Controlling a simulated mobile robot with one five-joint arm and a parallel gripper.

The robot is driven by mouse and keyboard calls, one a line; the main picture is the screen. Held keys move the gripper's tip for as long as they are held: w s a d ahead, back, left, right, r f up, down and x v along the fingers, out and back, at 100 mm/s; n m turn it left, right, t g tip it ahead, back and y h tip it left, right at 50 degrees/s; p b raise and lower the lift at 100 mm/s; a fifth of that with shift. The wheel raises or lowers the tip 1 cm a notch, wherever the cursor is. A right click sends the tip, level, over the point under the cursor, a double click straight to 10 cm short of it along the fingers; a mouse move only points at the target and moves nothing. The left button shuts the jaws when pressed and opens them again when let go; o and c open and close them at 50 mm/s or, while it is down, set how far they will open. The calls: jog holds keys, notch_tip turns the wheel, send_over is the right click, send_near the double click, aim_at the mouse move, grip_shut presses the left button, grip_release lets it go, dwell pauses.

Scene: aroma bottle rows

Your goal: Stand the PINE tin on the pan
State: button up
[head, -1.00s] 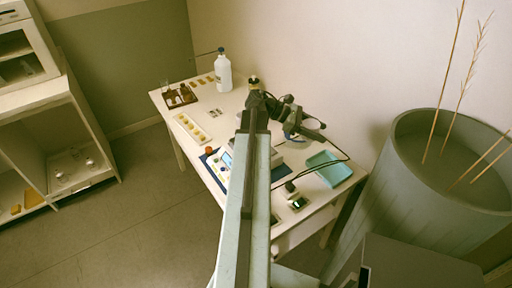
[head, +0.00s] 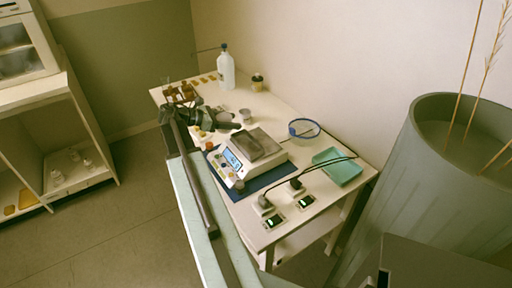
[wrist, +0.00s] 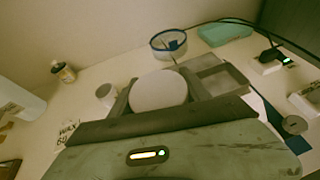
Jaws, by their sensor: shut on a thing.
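My gripper (head: 232,124) is left of the scale in the head view. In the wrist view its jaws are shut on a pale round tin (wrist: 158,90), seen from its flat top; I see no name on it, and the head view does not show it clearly. The grey square pan (head: 257,146) sits on the white scale (head: 232,160), which has a lit blue display. In the wrist view the pan (wrist: 222,80) is just right of the held tin, partly hidden.
A small grey cup (head: 245,115) stands behind the scale. A blue-rimmed dish (head: 304,129) and a teal tray (head: 337,167) are to the right. A white bottle (head: 226,70) and a small dark-topped jar (head: 257,82) stand at the back. Cables cross the right front.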

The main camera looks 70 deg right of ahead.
jog(key=shift+w+a+f, duration=0.1)
jog(key=shift+w, duration=0.2)
jog(key=b, duration=0.1)
send_over(270, 138)
jog(key=shift+f, duration=0.7)
notch_tip(270, 138, down, 4)
jog(key=b, duration=0.4)
jog(key=shift+r, duration=0.25)
jog(key=shift+f, duration=0.1)
jog(key=o, duration=1)
jog(key=shift+f, duration=0.1)
jog(key=o, duration=0.4)
